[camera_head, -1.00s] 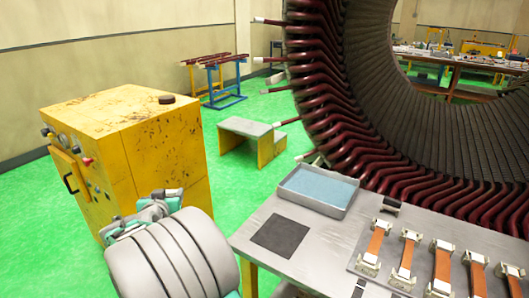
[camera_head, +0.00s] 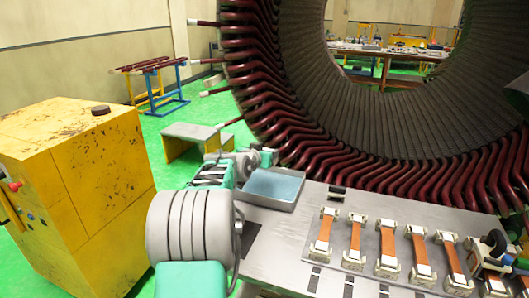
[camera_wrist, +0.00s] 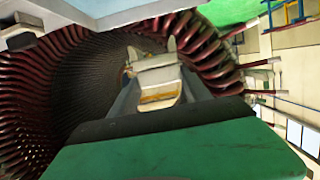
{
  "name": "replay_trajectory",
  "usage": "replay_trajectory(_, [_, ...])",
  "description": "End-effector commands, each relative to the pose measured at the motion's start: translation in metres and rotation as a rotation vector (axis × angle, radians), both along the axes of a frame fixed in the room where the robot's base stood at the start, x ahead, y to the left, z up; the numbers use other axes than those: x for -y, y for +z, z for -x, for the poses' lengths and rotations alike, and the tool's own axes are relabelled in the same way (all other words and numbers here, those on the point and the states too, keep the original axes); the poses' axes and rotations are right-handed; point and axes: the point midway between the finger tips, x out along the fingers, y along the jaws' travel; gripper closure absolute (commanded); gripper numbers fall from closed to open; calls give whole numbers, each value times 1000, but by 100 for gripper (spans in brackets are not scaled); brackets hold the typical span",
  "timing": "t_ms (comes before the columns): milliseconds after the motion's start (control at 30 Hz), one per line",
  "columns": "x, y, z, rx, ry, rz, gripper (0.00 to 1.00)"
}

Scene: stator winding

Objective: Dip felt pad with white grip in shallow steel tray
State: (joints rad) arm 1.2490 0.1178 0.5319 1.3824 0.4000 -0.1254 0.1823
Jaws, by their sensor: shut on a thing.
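The shallow steel tray (camera_head: 266,203) holds pale blue liquid and sits at the table's back left corner. My gripper is at the tray's left back side in the head view, largely hidden by my arm. In the wrist view, my gripper (camera_wrist: 153,62) is shut on a small pale white piece (camera_wrist: 158,78) with a tan patch, which looks like the pad's white grip. The felt itself cannot be made out clearly. Whether the pad touches the tray or the liquid cannot be told.
The stator (camera_head: 250,75) with dark red coil ends rises just behind the tray. Several copper strips in white clamps (camera_head: 322,235) line the table (camera_head: 290,230). A yellow cabinet (camera_head: 90,190) stands left, a low step bench (camera_head: 190,132) behind.

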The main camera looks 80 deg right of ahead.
Motion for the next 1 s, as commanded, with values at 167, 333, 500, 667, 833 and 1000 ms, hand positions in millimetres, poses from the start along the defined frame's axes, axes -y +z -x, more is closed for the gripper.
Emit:
replay_trajectory(167, [0, -22, -1, 0, 1, -2, 87])
replay_trajectory(333, [-1, -46, -1, 0, 1, -2, 87])
replay_trajectory(500, [-1, -70, -1, 0, 1, -2, 87])
replay_trajectory(667, [-1, -91, -1, 0, 2, -2, 87])
replay_trajectory(833, [-1, -107, -1, 0, 2, 0, 87])
replay_trajectory(1000, [-1, -111, -1, 0, 1, 0, 87])
